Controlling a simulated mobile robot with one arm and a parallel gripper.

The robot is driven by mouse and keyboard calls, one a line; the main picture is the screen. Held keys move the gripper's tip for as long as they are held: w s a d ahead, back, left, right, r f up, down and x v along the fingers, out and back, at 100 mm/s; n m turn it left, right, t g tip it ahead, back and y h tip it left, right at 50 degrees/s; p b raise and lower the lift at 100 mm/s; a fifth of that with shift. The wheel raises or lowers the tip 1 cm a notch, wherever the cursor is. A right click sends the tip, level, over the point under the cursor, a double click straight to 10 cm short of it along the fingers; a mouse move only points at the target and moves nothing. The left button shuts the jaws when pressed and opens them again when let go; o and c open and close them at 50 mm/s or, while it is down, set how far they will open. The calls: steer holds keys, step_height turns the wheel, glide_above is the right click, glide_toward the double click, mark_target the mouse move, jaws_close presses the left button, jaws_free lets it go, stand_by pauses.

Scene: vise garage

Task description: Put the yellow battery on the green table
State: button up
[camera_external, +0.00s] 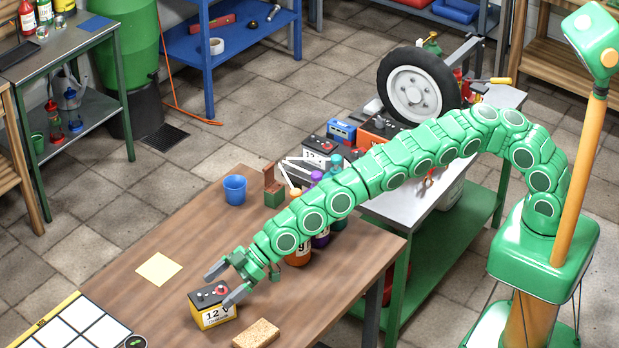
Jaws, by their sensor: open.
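The yellow battery (213,317), marked 12 V with a dark top, stands upright on the brown wooden table (170,220). My gripper (225,282) is open at the battery's top. One finger is behind the battery and the other overlaps its upper right edge; I cannot tell whether either touches. A table with green legs, a green lower shelf and a grey top (490,101) stands behind and to the right of the wooden table. Another grey-topped table with green legs (60,45) stands at the upper left.
A wheel (416,88), an orange battery (378,131) and a blue box (342,131) crowd the right green-legged table. Bottles (299,255) stand beside my arm. A sponge (256,334), yellow paper (159,269) and blue cup (235,189) lie around the wooden table.

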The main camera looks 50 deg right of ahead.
steer(key=shift+x, duration=2.1)
jaws_close()
step_height(320, 180, up, 28)
stand_by(0.4)
